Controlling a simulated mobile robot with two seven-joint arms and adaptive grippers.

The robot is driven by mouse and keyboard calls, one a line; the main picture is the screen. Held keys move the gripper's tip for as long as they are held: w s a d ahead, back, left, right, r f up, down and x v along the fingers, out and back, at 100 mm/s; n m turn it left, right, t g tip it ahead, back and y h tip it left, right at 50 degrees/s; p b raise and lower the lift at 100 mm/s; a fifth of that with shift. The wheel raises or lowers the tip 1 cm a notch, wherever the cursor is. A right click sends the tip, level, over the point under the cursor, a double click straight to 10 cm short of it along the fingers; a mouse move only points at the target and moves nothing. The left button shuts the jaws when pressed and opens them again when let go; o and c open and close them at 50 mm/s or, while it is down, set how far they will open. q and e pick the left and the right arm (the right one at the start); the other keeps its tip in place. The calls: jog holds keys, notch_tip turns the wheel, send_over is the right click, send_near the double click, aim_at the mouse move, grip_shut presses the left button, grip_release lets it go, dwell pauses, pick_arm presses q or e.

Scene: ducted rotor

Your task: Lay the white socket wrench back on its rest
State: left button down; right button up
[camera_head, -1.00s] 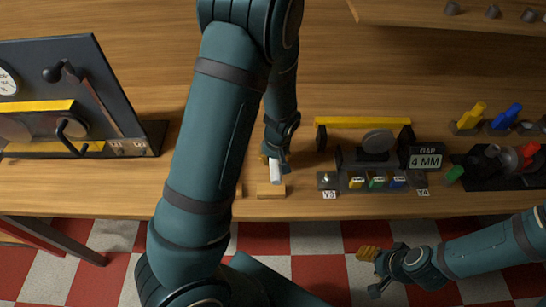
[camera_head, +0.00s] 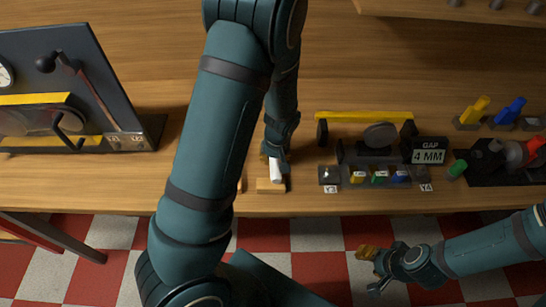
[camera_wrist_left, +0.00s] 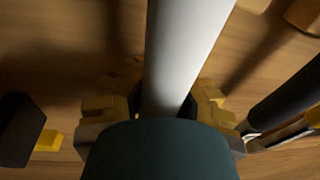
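The white socket wrench (camera_head: 276,172) shows as a short white length below my left gripper (camera_head: 275,157), above the front of the bench. In the left wrist view its pale shaft (camera_wrist_left: 180,55) runs between the yellow finger pads of the left gripper (camera_wrist_left: 164,108), which is shut on it. My left arm hides part of the bench beside it. A small light wooden block (camera_head: 270,186), which looks like a rest, is at the bench's front edge just below the wrench; I cannot tell whether they touch. My right gripper (camera_head: 371,270) is open and empty, in front of the bench.
A device with a yellow bar (camera_head: 365,117) and a "GAP 4 MM" sign (camera_head: 429,151) stands right of the wrench. A dark panel with levers (camera_head: 75,85) stands at the left. Coloured handled tools (camera_head: 508,115) are at the far right. The bench's middle back is clear.

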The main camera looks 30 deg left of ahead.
pick_arm(q)
jog(key=c, duration=1)
grip_release()
jog(key=shift+c, duration=0.2)
jog(key=r, duration=0.4)
jog(key=d+r, duration=0.1)
jog(key=r, duration=0.7)
jog(key=shift+s+d, duration=0.2)
jog(key=shift+d, duration=0.2)
jog(key=shift+f, duration=0.1)
